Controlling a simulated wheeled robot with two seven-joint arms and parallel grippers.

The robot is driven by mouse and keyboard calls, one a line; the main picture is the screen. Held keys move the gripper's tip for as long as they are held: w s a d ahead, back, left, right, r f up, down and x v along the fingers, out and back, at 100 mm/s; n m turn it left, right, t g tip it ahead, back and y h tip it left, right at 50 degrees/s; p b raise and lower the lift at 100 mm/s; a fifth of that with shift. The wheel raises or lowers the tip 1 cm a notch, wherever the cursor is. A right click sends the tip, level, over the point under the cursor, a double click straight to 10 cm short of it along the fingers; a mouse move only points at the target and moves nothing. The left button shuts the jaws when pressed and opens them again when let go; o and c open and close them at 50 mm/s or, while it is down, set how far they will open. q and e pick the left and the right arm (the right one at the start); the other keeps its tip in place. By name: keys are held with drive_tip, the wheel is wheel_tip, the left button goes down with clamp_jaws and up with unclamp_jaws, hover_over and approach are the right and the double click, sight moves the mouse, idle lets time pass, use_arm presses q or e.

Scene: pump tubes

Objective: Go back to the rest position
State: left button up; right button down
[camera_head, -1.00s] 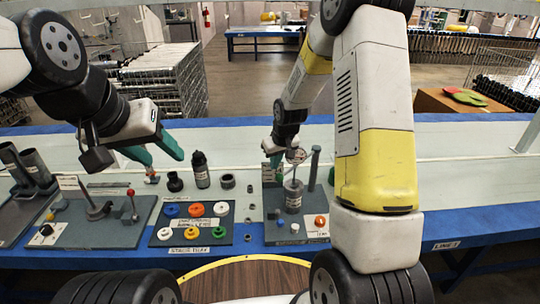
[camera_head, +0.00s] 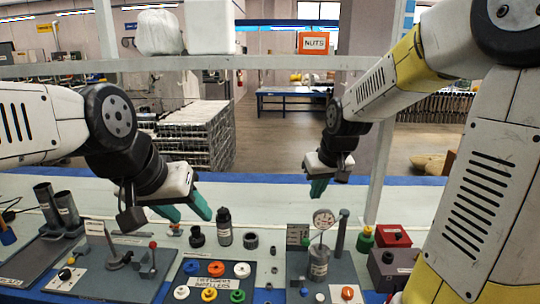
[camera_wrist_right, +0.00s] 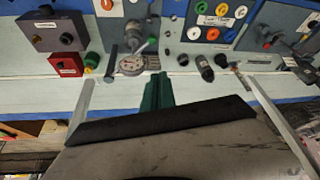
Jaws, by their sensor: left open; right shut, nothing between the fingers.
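My left gripper (camera_head: 188,213) is open and empty, with teal fingers apart, above the left part of the bench near a black bottle (camera_head: 224,227). My right gripper (camera_head: 318,189) is shut with nothing in it, raised behind the pump station. Its shut green fingers (camera_wrist_right: 157,92) also show in the right wrist view. The pump station holds a grey cylinder (camera_head: 318,263) with a round white gauge (camera_head: 323,219) above it, beside a dark upright post (camera_head: 342,233). The gauge also shows in the right wrist view (camera_wrist_right: 131,64), apart from the fingers.
A dark tray with coloured rings (camera_head: 213,285) lies at the front middle. A red box (camera_head: 393,236) and a dark box (camera_head: 390,268) stand at the right. Grey tubes (camera_head: 66,207) stand at the left. A shelf (camera_head: 270,64) crosses above with a nuts bin (camera_head: 315,43).

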drive_tip(key=s+r+m, duration=0.1)
drive_tip(key=s+r, duration=0.2)
drive_tip(key=s, duration=0.6)
drive_tip(key=s+r+m+t, duration=0.1)
drive_tip(key=s+r, duration=0.2)
drive_tip(key=s, duration=0.7)
drive_tip(key=shift+d+r+y, duration=0.25)
drive_tip(key=shift+r+y, duration=0.15)
